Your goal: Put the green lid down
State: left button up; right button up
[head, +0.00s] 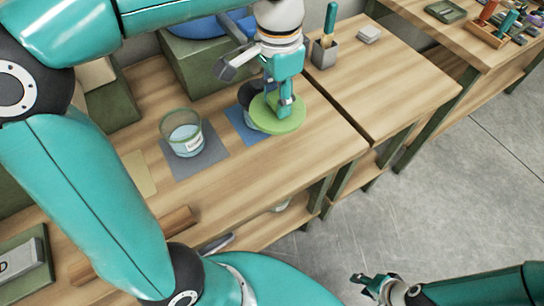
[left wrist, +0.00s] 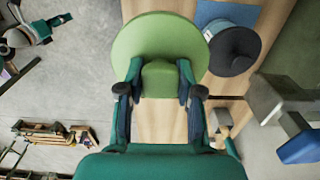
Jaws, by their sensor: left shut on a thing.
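The round green lid (head: 292,123) is held by its knob in my left gripper (head: 284,103), which is shut on it.
A glass jar with a green rim (head: 184,140) stands on a grey mat (head: 208,160) to the left. A green box (head: 200,72) is behind. A grey brush cup (head: 324,54) stands on the adjoining table. Bare wood lies in front of the mats.

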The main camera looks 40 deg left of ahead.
aim_at(276, 163)
pick_arm(q)
notch_tip(276, 163, down, 19)
jog(key=shift+f, duration=0.15)
dwell(0.4)
jog(key=shift+f+b, duration=0.2)
jog(key=shift+b, duration=0.2)
jog(key=o, duration=0.9)
jog(key=shift+r, duration=0.1)
jog(key=shift+o, duration=0.2)
jog(key=shift+r, duration=0.1)
notch_tip(276, 163, up, 12)
jog(key=shift+p, duration=0.35)
